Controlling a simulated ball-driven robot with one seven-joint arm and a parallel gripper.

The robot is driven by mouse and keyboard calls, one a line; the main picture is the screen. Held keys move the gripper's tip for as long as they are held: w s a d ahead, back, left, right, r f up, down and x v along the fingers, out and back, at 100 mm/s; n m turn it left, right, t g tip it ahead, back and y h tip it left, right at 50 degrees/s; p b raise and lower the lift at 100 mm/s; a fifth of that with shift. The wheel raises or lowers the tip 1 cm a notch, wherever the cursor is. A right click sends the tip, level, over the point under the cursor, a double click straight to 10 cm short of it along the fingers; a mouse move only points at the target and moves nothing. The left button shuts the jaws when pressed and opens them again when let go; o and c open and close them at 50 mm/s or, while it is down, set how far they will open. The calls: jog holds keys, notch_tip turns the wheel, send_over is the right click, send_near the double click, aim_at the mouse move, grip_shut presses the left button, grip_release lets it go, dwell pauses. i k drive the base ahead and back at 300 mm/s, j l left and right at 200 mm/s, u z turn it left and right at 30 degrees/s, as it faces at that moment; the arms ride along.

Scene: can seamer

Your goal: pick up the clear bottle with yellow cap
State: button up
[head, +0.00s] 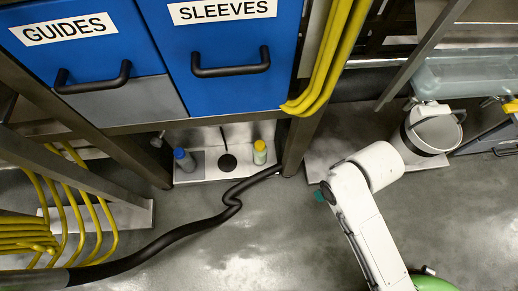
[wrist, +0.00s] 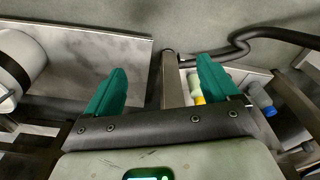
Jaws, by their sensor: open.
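The clear bottle with yellow cap (head: 260,153) stands upright on a low pale ledge below the blue drawers in the head view. In the wrist view the bottle (wrist: 194,80) shows partly behind the right finger, its yellow cap toward the bottom of the picture. My gripper (wrist: 161,64) is open, its two green fingers wide apart with nothing between them. In the head view only a bit of green of my gripper (head: 319,196) shows beside my white arm, to the right of the bottle and apart from it.
A grey bottle with a blue cap (head: 184,160) stands on the same ledge (head: 210,174) to the left. A dark post (head: 298,145) rises just right of the yellow-capped bottle. A black hose (head: 200,222) crosses the floor. The floor in front is otherwise open.

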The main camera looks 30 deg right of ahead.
aim_at(260, 150)
jog(key=j+z, duration=0.25)
jog(key=j, duration=0.3)
jog(key=j+z, duration=0.25)
jog(key=j, duration=0.25)
jog(key=k+j+z, duration=0.25)
jog(key=j, duration=0.25)
jog(key=i, duration=0.55)
